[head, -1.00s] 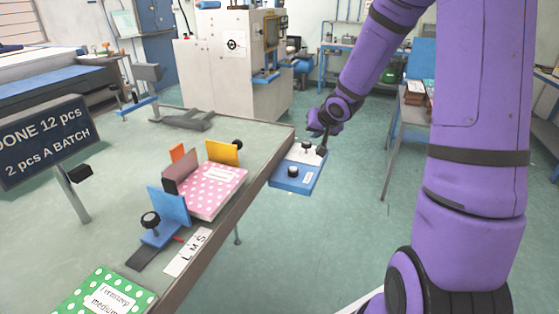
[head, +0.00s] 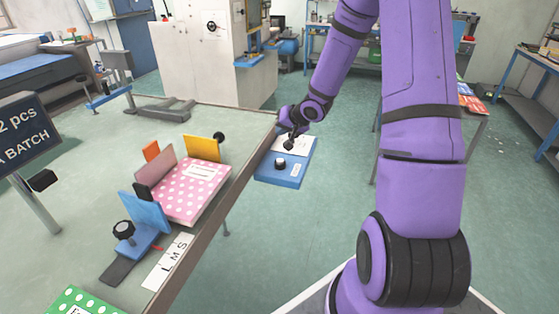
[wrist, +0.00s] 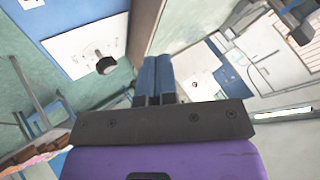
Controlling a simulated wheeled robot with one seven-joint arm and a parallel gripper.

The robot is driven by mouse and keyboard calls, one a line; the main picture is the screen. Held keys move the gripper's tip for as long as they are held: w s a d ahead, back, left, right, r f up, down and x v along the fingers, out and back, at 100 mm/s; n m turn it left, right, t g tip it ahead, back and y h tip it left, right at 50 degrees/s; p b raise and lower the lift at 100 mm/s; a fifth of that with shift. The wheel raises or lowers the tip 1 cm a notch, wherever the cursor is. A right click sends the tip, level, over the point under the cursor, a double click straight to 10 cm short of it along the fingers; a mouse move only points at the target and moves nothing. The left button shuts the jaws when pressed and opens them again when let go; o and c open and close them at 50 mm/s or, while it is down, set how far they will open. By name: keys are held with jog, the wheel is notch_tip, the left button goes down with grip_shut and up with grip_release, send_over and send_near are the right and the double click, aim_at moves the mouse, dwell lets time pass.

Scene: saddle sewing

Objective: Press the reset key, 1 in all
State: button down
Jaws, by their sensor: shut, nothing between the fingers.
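A blue key box (head: 278,179) with a white plate (head: 298,141) sits off the right edge of the table. A black round key (head: 279,162) stands on its near part. In the wrist view the box (wrist: 75,8) is at upper left, with a black key (wrist: 106,65) standing on the white plate (wrist: 85,42). I cannot read which key is reset. My gripper (head: 290,146) is shut and empty over the far part of the box, hiding part of the plate. Its blue fingers (wrist: 154,72) are to the right of the black key in the wrist view, apart from it.
The table (head: 75,215) on the left holds a pink dotted book (head: 192,190) between coloured stops, a green dotted book (head: 82,303) and a letter strip (head: 167,262). A dark sign (head: 28,130) stands at left. The floor right of the box is clear.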

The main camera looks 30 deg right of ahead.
aim_at(282, 160)
jog(key=shift+f, duration=4.3)
jog(key=shift+f, duration=0.1)
jog(key=shift+f, duration=0.3)
jog(key=shift+f, duration=0.55)
jog(key=shift+r, duration=1)
jog(key=shift+r, duration=2.5)
